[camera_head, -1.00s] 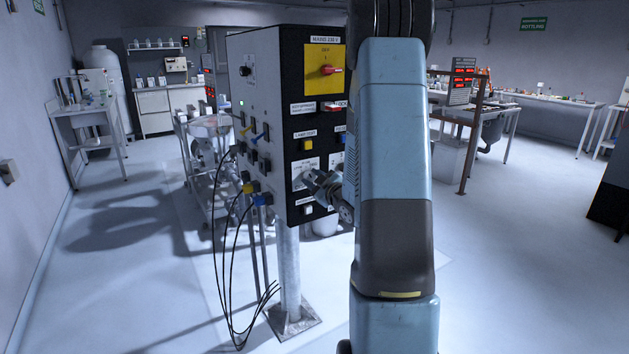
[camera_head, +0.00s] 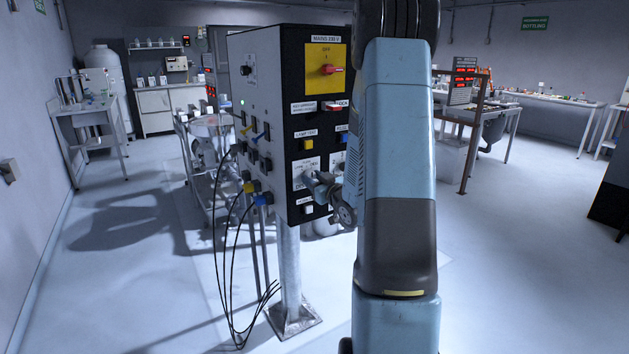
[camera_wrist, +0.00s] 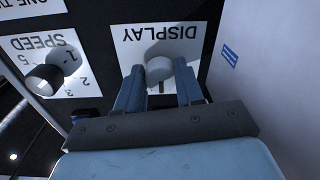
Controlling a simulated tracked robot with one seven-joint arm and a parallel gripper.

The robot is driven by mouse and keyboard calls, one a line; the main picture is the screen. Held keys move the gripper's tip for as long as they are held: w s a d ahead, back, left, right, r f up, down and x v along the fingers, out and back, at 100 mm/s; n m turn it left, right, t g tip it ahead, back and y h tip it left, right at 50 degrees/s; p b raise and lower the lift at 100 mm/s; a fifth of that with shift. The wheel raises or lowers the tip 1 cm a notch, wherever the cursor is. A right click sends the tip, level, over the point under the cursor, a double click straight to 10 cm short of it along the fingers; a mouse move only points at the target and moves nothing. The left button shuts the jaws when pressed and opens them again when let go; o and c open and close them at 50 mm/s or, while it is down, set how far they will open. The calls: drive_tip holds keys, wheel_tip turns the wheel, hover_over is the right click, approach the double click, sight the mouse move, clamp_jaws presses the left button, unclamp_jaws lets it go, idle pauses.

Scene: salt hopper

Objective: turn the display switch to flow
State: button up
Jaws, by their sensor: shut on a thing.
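The display switch (camera_wrist: 158,70) is a pale round knob on a white plate (camera_wrist: 188,38) lettered DISPLAY, upside down in the wrist view. My gripper (camera_wrist: 160,82) is shut on this knob, one blue finger on each side. The fingers and the knob's shadow hide part of the plate's marks, so I cannot read the knob's setting. In the head view my gripper (camera_head: 314,184) is at the lower front of the black control panel (camera_head: 299,75), and the knob is not clear behind it.
A speed knob (camera_wrist: 44,79) on its own plate is close beside my gripper. The panel also bears a red switch on a yellow plate (camera_head: 318,86) and a yellow lamp-test button (camera_head: 307,144). Black cables (camera_head: 233,270) hang at its left. A steel post (camera_head: 290,270) carries the panel.

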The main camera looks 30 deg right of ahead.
drive_tip(key=shift+a+f, duration=0.1)
drive_tip(key=shift+f, duration=0.05)
drive_tip(key=o, duration=1)
drive_tip(key=shift+o, duration=0.2)
